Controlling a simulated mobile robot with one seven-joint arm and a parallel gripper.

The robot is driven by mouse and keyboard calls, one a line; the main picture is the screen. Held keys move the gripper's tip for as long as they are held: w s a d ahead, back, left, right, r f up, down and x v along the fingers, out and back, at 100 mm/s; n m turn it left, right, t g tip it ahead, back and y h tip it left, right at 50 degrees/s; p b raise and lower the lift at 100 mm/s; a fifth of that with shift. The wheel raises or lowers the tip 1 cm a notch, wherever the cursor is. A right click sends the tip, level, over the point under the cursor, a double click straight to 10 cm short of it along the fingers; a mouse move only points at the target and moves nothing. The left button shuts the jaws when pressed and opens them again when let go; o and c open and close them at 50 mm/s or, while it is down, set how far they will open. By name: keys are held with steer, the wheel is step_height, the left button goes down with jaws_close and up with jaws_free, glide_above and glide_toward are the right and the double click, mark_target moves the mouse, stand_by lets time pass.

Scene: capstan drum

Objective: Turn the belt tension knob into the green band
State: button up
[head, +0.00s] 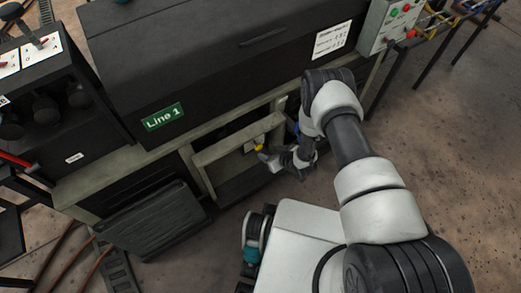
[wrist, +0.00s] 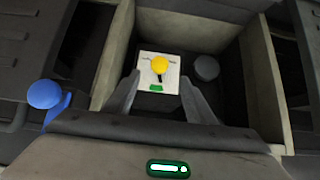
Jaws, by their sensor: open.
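The belt tension knob (wrist: 160,65) is yellow with a black pointer and sits on a white dial plate (wrist: 147,60) inside a recessed bay. A green band (wrist: 156,88) is marked at the plate's near edge. The pointer points toward the near side, just short of the green band in the wrist view. My gripper (wrist: 158,80) is open, its two fingers on either side of the near part of the plate, apart from the knob as far as I can tell. In the head view, my gripper (head: 268,158) is at the bay opening beside the yellow knob (head: 259,147).
The bay's pale side walls (wrist: 262,85) stand close on both sides. A grey round part (wrist: 206,67) is right of the plate. The dark machine cover (head: 215,50) is above.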

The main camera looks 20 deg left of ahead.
mark_target(260, 148)
steer(key=b+x, duration=0.3)
steer(key=x, duration=0.7)
steer(key=c, duration=1)
steer(key=shift+w, duration=0.1)
